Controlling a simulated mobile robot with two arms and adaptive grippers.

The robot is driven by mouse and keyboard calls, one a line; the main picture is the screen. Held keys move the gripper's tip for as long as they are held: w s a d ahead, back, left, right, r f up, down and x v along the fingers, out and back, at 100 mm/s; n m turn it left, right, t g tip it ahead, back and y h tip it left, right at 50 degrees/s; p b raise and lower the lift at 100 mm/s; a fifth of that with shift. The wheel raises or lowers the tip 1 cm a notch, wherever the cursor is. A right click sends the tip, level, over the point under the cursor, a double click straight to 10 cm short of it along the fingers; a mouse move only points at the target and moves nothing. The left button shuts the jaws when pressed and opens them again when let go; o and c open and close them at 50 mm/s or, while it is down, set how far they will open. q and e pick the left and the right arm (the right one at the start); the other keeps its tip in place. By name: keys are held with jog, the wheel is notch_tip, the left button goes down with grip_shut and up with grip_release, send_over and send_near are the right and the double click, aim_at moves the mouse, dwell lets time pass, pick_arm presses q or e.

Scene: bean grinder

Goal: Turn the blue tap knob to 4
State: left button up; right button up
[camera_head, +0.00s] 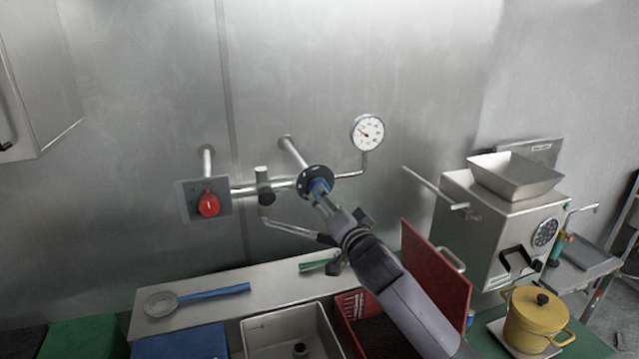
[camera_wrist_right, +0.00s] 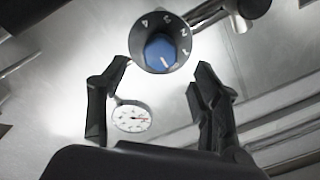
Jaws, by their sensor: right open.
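The blue tap knob (camera_wrist_right: 160,50) sits at the centre of a round black dial (camera_wrist_right: 143,59) with white numbers, facing the right wrist camera. Its white mark points down and slightly right in that view, away from the 4 at the upper left. The knob also shows in the head view (camera_head: 319,186), on the wall pipe and partly covered by my gripper. My right gripper (camera_wrist_right: 163,68) is open, with one finger on each side below the knob and nothing between them. I cannot tell whether a finger touches it. My left gripper is not in view.
A red knob (camera_head: 208,204) on a grey plate sits left on the same pipe. A pressure gauge (camera_head: 367,132) stands up to the right. Below are a ledge with a blue-handled strainer (camera_head: 162,303), a red bin lid (camera_head: 437,272) and a grinder (camera_head: 500,225).

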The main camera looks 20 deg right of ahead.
aim_at(320, 198)
jog(key=w+p, duration=0.2)
jog(key=w, duration=0.5)
jog(key=shift+w+a, duration=0.15)
jog(key=shift+w, duration=0.2)
jog(key=shift+c, duration=0.6)
jog(key=c, duration=1.1)
